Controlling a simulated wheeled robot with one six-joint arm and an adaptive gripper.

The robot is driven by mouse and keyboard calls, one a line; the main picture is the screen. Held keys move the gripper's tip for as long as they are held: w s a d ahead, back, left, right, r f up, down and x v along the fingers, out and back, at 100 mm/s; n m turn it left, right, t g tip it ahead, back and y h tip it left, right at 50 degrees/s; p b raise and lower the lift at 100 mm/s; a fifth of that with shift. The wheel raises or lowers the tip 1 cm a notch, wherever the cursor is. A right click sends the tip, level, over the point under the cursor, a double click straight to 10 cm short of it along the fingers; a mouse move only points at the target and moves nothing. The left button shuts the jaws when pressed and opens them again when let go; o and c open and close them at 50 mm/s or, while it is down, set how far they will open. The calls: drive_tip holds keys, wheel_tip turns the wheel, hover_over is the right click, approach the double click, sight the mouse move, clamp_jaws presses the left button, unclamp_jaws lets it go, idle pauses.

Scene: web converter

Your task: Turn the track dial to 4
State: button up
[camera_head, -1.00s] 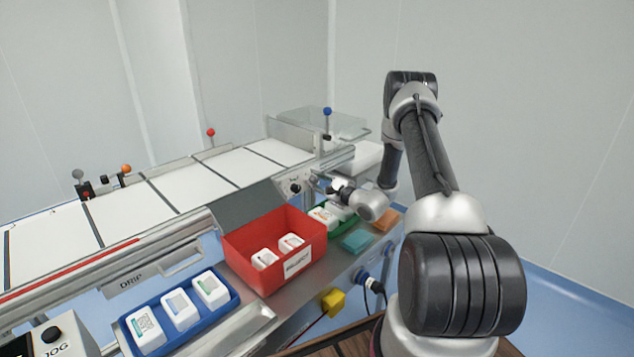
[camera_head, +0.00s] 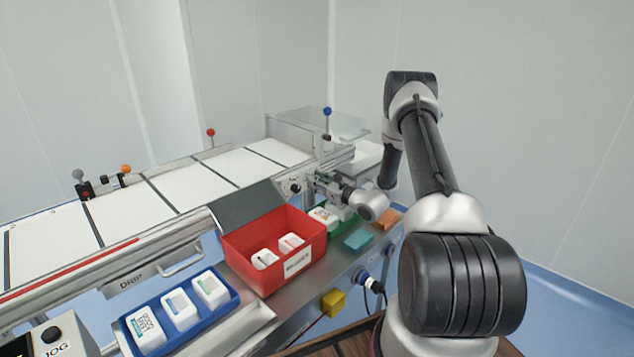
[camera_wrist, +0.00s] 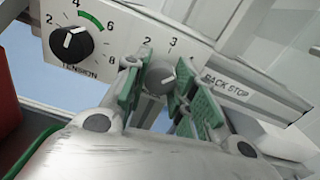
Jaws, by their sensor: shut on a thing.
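The track dial (camera_wrist: 160,77) is a small grey knob on a white panel, between the green pads of my gripper (camera_wrist: 158,84) in the wrist view. My gripper is shut on it, with one pad on each side. In the head view my gripper (camera_head: 319,184) is at the machine's side panel and hides the track dial.
A black tension dial (camera_wrist: 70,43) sits left of the track dial; a back stop label (camera_wrist: 228,86) is to the right.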

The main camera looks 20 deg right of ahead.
drive_tip(key=shift+m, duration=0.5)
drive_tip(key=o, duration=1)
drive_tip(key=shift+o, duration=0.2)
drive_tip(key=shift+s+d, duration=0.1)
drive_tip(key=v, duration=1.1)
drive_tip(key=shift+s, duration=0.4)
drive_tip(key=shift+d, duration=0.15)
